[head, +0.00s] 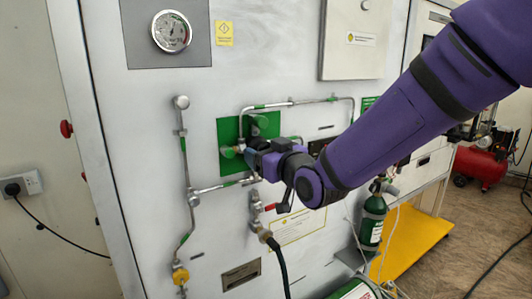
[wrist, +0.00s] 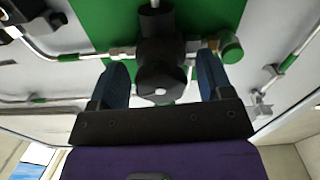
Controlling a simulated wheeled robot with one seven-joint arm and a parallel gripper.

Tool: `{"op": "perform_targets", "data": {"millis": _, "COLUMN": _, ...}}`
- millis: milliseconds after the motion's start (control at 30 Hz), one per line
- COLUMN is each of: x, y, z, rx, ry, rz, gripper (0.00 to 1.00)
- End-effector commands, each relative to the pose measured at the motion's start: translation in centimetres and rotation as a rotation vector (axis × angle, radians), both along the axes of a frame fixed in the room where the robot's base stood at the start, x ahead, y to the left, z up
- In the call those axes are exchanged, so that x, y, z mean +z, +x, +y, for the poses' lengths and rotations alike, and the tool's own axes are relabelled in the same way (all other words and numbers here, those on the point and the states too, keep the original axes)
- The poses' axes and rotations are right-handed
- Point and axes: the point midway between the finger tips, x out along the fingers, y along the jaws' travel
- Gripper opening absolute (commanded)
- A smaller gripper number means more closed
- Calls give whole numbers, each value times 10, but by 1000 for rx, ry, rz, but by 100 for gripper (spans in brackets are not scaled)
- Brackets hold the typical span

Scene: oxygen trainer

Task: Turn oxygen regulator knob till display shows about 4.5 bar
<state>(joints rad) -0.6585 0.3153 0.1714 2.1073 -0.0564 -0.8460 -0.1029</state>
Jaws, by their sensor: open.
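The black regulator knob (wrist: 160,82) shows in the wrist view, in front of the green panel (wrist: 92,25). My gripper (wrist: 162,75) is open, with one blue finger on each side of the knob and a visible gap on both sides. In the head view my gripper (head: 254,152) is at the right part of the green panel (head: 228,132) and hides the knob. A round pressure gauge (head: 171,31) is at the upper left; its reading is too small to tell. A dark panel (head: 320,146) lies partly behind my arm, and I cannot read it.
A green round fitting (wrist: 231,48) is close to the right finger. Metal pipes (head: 188,160) run around the panel. A green cylinder (head: 372,222) stands at the lower right.

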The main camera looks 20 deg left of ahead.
Motion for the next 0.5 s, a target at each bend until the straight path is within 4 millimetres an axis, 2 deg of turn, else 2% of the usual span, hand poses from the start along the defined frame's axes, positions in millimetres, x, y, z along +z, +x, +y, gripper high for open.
{"op": "perform_targets", "data": {"millis": 100, "x": 0, "y": 0, "z": 0, "rx": 0, "ry": 0, "rz": 0, "gripper": 70}}
{"op": "perform_targets", "data": {"millis": 300, "x": 0, "y": 0, "z": 0, "rx": 0, "ry": 0, "rz": 0, "gripper": 24}}
{"op": "perform_targets", "data": {"millis": 500, "x": 0, "y": 0, "z": 0, "rx": 0, "ry": 4, "rz": 5, "gripper": 24}}
